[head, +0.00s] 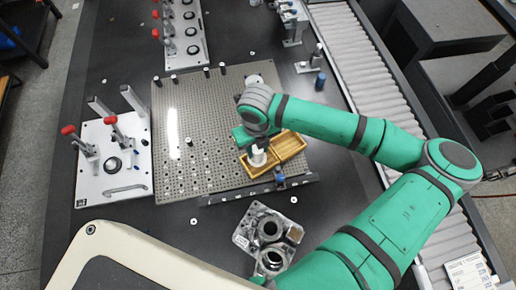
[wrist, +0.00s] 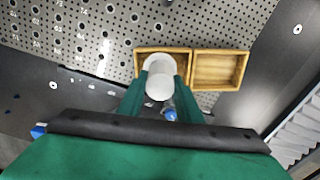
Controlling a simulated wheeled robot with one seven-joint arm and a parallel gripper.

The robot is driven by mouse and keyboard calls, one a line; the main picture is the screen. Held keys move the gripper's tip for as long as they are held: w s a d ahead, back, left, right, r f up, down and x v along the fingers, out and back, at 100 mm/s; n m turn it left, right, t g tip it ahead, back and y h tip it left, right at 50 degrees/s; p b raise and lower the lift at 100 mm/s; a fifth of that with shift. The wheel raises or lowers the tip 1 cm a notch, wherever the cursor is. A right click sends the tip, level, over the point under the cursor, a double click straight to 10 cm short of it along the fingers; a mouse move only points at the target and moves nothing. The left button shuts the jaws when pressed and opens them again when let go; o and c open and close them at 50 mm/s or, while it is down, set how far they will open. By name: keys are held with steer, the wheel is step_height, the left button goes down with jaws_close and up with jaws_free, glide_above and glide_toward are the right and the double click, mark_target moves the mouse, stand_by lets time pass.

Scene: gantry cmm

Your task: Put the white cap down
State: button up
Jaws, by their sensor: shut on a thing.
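The white cap (wrist: 159,84) is a round white piece held between the two fingers of my gripper (wrist: 160,92) in the wrist view. In the head view the white cap (head: 258,157) shows below my gripper (head: 257,146), over the left part of a wooden two-compartment tray (head: 274,165). The tray also shows in the wrist view (wrist: 220,53), with the cap in front of its left compartment. The right compartment looks empty. I cannot tell whether the cap touches the tray floor.
The tray stands on a perforated grey plate (head: 215,110) with several small pegs. A white fixture plate with red-knobbed clamps (head: 113,170) is at left. A metal part with round bores (head: 268,232) lies in front. A roller conveyor (head: 345,60) runs along the right.

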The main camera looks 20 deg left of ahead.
steer(key=shift+d+f, duration=0.25)
steer(key=shift+f, duration=0.3)
steer(key=shift+d+f, duration=0.25)
steer(key=shift+f, duration=0.3)
jaws_close()
steer(key=o, duration=1)
jaws_free()
steer(key=shift+a, duration=0.15)
steer(key=shift+r, duration=0.1)
step_height(320, 180, up, 12)
steer(key=shift+f, duration=0.1)
